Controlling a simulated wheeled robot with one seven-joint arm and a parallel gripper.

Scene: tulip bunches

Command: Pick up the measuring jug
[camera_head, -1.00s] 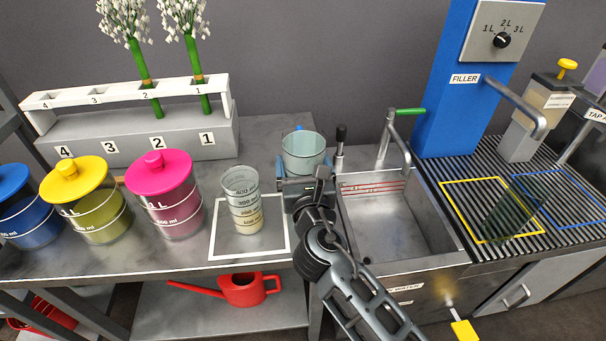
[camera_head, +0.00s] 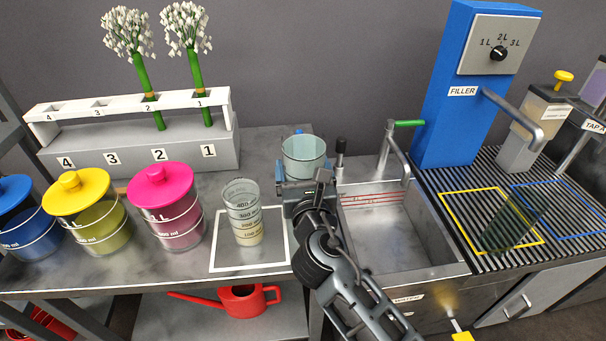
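A clear measuring jug (camera_head: 244,212) with printed ml marks stands upright inside a white square outline on the counter. It holds a little pale yellow liquid. My gripper (camera_head: 304,178) is to the right of this jug and apart from it. It is at the near side of a pale green, see-through vessel (camera_head: 304,150) beside the sink. Bits of blue show at both sides of that vessel, low down. The fingertips are mostly hidden by the wrist and vessel, so I cannot tell whether they grip it.
Lidded pink (camera_head: 166,207), yellow (camera_head: 88,210) and blue (camera_head: 22,220) jars stand left of the jug. Behind is a numbered flower rack (camera_head: 135,150). The sink (camera_head: 395,235) and blue filler (camera_head: 462,110) are at right. A red watering can (camera_head: 243,300) sits below.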

